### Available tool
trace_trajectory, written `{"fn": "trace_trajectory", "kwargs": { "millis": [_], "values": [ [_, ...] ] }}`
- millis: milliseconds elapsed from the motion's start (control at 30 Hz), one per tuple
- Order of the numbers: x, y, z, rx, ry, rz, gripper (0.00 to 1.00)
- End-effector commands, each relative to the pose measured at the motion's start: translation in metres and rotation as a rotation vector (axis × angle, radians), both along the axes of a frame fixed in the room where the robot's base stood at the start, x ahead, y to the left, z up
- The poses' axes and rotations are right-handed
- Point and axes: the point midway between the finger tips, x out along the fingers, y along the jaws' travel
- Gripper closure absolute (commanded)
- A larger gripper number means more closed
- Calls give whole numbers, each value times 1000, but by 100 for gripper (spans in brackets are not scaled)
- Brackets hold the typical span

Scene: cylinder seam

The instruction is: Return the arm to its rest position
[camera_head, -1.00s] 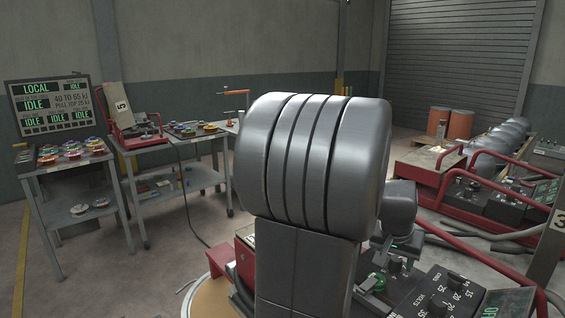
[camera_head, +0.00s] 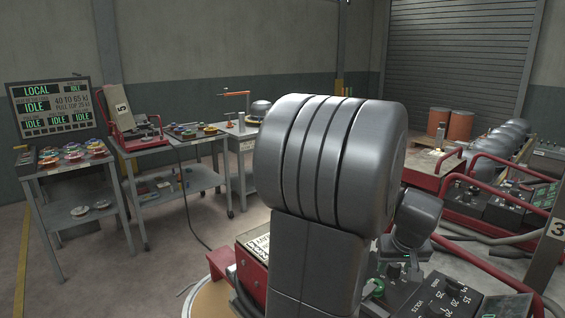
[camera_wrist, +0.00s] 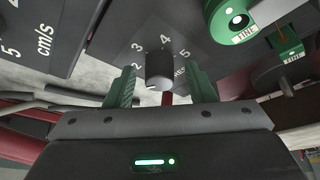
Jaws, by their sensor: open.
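A dark round knob (camera_wrist: 159,68) appears between the fingers, in front of a dial face numbered up to 5. I cannot tell whether the fingers touch it.
A green-and-white knob marked FINE (camera_wrist: 237,20) is at the wrist view's upper right. A dark control box (camera_head: 440,298) stands below my arm. Red-railed equipment (camera_head: 490,165) is at right. Carts (camera_head: 180,178) with coloured parts stand at left, beside a screen (camera_head: 52,106) reading IDLE.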

Motion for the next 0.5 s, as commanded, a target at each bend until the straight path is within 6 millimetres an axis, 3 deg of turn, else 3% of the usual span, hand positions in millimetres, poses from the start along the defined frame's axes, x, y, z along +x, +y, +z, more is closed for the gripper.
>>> {"fn": "trace_trajectory", "kwargs": {
  "millis": [333, 500],
  "values": [
    [0, -2, 1, 1, -1, 192, 50],
    [-12, -2, 30, -4, -5, 199, 50]
  ]
}}
